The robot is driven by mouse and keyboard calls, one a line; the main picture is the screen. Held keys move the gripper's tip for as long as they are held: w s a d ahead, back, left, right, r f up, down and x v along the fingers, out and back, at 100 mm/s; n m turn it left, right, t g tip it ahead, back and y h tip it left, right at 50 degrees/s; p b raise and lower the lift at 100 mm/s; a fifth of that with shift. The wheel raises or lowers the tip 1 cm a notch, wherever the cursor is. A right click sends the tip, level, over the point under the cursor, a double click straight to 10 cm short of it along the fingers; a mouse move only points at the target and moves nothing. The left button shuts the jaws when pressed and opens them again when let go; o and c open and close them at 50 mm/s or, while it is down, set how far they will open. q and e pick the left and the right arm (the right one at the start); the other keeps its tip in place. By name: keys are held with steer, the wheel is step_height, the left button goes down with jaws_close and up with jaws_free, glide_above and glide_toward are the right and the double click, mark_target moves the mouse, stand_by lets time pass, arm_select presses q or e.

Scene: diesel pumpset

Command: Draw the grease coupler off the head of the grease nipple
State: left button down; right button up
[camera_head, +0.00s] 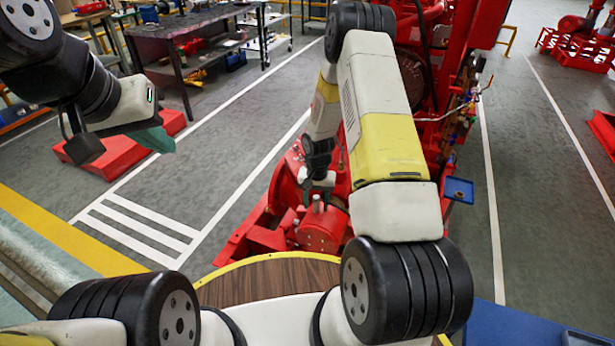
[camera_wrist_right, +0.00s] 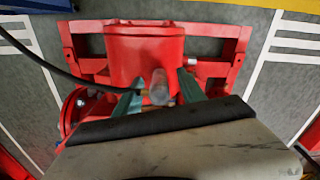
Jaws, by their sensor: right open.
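A grey, cylindrical metal part (camera_wrist_right: 158,90) stands in front of the red pump body (camera_wrist_right: 145,60) in the right wrist view. It looks like the grease coupler, but it is blurred. I cannot make out the grease nipple. A black hose (camera_wrist_right: 55,69) runs in from the left toward it. My right gripper (camera_wrist_right: 159,82) is open, one teal finger on each side of the grey part, with a gap visible.
The red pumpset (camera_head: 320,228) stands ahead, with a tall red frame behind my right arm. A dark workbench (camera_head: 195,32) with tools is at the back left. The striped floor between is clear.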

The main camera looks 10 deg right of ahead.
mark_target(316, 196)
jaws_close()
steer(key=c, duration=0.7)
jaws_free()
steer(key=shift+c, duration=0.2)
jaws_close()
steer(key=shift+r, duration=1.65)
steer(key=shift+r, duration=2.4)
